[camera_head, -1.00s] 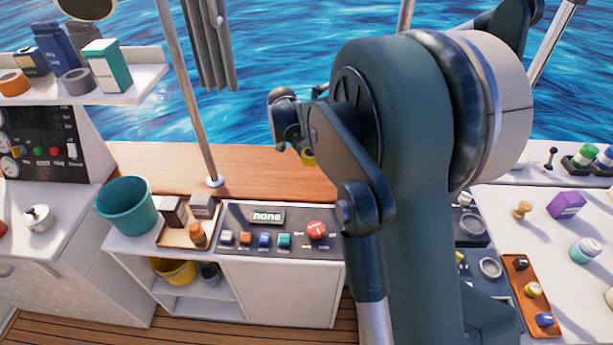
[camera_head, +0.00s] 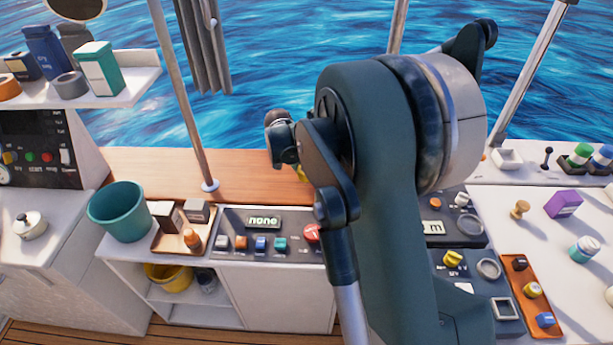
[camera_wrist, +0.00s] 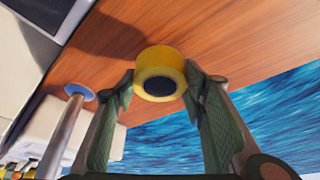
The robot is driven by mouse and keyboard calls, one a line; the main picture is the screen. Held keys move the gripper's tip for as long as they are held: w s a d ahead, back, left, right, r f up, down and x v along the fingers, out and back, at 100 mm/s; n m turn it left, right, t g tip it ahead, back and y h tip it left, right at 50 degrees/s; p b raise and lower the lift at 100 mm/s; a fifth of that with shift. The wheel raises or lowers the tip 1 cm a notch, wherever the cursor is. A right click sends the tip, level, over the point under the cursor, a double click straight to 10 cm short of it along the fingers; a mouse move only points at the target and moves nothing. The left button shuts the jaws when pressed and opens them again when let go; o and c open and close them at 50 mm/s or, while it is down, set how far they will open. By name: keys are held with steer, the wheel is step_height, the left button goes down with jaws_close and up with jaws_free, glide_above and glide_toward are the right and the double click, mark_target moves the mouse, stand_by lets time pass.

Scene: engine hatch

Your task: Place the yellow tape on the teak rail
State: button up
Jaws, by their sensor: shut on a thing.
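The yellow tape (camera_wrist: 160,68) is a thick roll with a dark centre, held between the two green fingertips of my gripper (camera_wrist: 161,88) in the wrist view. In the head view only a small bit of the yellow tape (camera_head: 301,173) shows beside my gripper (camera_head: 284,150), the rest hidden by my arm. The teak rail (camera_head: 240,172) is the long brown wooden ledge along the water side. In the wrist view the teak rail (camera_wrist: 235,35) lies behind the tape. I cannot tell whether the tape touches it.
A metal post (camera_head: 183,100) rises from the rail, left of my gripper. A teal bucket (camera_head: 118,212), a wooden tray with small items and a button panel (camera_head: 270,222) stand in front of the rail. The visible rail between post and gripper is clear.

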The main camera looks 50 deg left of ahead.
mark_target(306, 176)
steer(key=shift+f+b, duration=0.35)
steer(key=shift+f, duration=1.45)
steer(key=shift+f, duration=0.15)
steer(key=o, duration=0.9)
steer(key=shift+o, duration=0.2)
steer(key=p+v, duration=0.2)
steer(key=v, duration=1)
steer(key=shift+r, duration=0.2)
